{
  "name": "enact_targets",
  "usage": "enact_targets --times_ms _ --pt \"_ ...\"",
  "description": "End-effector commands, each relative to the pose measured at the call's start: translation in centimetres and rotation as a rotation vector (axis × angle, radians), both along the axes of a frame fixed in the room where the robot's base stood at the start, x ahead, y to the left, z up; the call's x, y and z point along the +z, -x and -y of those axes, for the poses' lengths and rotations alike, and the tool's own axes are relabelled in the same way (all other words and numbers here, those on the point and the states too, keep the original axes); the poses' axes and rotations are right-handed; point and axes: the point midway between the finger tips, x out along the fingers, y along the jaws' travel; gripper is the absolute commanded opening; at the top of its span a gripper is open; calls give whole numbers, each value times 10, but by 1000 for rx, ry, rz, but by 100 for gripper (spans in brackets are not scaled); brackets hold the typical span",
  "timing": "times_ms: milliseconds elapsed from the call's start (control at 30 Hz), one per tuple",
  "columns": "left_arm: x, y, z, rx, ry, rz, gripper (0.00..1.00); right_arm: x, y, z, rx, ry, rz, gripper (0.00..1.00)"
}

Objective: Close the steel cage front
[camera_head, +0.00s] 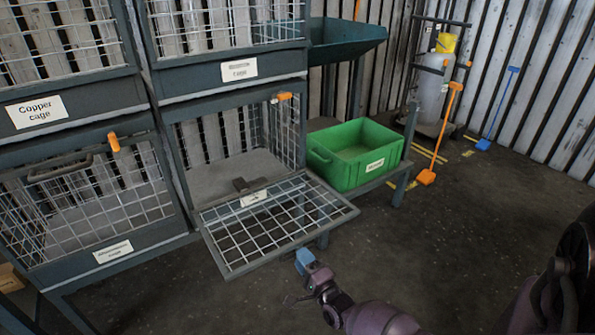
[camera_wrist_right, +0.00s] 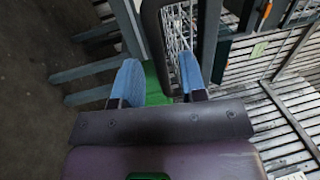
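The cage front (camera_head: 275,222) is a grey-framed wire mesh panel, hinged at its bottom and folded down level, so the middle lower cage (camera_head: 215,175) stands open. Its small white label is too small to read. My right gripper (camera_head: 304,260) has blue fingertips and is just below and in front of the panel's outer edge in the head view, apparently apart from it. In the wrist view the right gripper (camera_wrist_right: 158,78) is open, with nothing held between its fingers. A dark rounded frame bar and mesh (camera_wrist_right: 178,35) show just beyond the fingers. My left gripper is not in view.
A green bin (camera_head: 355,153) sits on a low stand right of the panel. Shut cages, including the copper cage (camera_head: 50,134), are at the left. An orange latch (camera_head: 284,96) is on the open cage's upper right.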

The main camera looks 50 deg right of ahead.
Motion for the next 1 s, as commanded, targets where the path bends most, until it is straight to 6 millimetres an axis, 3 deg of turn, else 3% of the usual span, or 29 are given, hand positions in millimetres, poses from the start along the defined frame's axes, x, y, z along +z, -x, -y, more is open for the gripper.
enact_targets --times_ms 233,600,867,1000 --pt "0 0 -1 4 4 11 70 3 -23 6 -1 -1 -2 38" --pt "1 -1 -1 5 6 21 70 4 -26 7 -1 0 -1 38" --pt "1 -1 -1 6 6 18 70 4 -26 6 -1 0 -1 0" --pt "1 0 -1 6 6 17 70 4 -26 6 0 0 -1 0"
